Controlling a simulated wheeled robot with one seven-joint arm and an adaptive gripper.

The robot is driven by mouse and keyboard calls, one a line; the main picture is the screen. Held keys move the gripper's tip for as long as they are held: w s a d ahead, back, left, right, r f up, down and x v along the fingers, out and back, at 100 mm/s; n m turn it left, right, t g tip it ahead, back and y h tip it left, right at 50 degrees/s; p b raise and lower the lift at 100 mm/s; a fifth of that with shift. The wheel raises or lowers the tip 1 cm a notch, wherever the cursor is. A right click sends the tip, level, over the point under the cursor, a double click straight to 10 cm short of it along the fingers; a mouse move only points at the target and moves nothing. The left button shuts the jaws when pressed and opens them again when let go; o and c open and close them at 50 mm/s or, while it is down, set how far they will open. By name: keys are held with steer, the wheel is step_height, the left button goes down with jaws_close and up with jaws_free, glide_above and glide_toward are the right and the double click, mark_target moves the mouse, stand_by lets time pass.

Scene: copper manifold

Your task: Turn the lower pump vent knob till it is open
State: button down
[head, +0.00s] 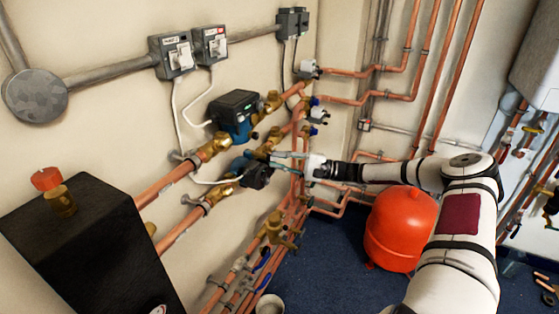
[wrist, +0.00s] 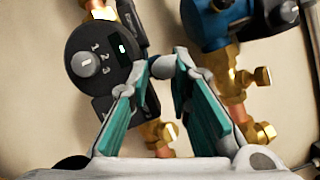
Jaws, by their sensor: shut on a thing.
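The lower pump (head: 257,177) has a dark round face and a blue body, and sits on the lower copper pipe. In the wrist view its black face (wrist: 75,70) shows a grey dial and the figures 1, 2, 3. My gripper (head: 279,159) reaches it from the right; its teal-padded fingers (wrist: 165,72) are closed in on a small pale grey vent knob (wrist: 162,67) at the edge of the face. The fingertips partly cover the knob, and I cannot make out how far it is turned.
The upper pump (head: 235,112), blue with a dark box, sits just above and also shows in the wrist view (wrist: 212,22). Brass valves and copper pipes crowd around. A red vessel (head: 400,230) stands on the blue floor. A black box (head: 90,250) is at front left.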

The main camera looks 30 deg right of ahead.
steer(key=shift+m+t, duration=0.5)
steer(key=shift+m, duration=0.7)
steer(key=c, duration=1.4)
jaws_free()
steer(key=shift+f, duration=0.1)
steer(key=shift+c, duration=0.2)
steer(key=v, duration=1.2)
